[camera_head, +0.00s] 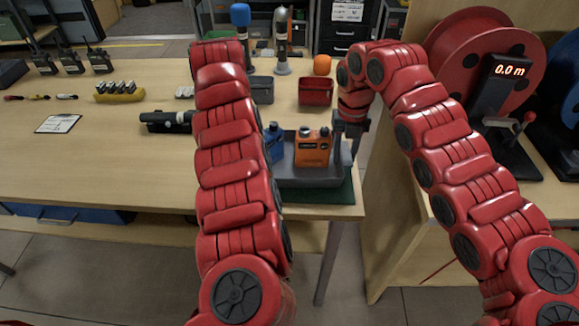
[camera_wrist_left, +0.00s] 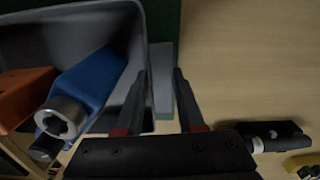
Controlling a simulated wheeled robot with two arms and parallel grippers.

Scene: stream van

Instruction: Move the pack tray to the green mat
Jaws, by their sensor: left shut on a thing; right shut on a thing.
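The grey pack tray (camera_head: 308,178) is at the right end of the table, over the green mat (camera_head: 325,195). An orange pack (camera_head: 312,150) and a blue pack (camera_head: 274,142) stand in it. My right gripper (camera_head: 345,132) is shut on the tray's right side. In the head view my left arm hides its own gripper. In the left wrist view my left gripper (camera_wrist_left: 160,75) is shut on the tray's side, with the tray wall (camera_wrist_left: 140,40) by its fingers. The mat's edge (camera_wrist_left: 166,25) shows beside the tray there. I cannot tell whether the tray touches the mat.
A dark torch-like tool (camera_head: 168,120) lies left of my left arm. A red bin (camera_head: 316,92) and an orange ball-like thing (camera_head: 322,65) stand behind the tray. A cable reel (camera_head: 470,50) stands on the right bench, across a gap. The table's left front is mostly clear.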

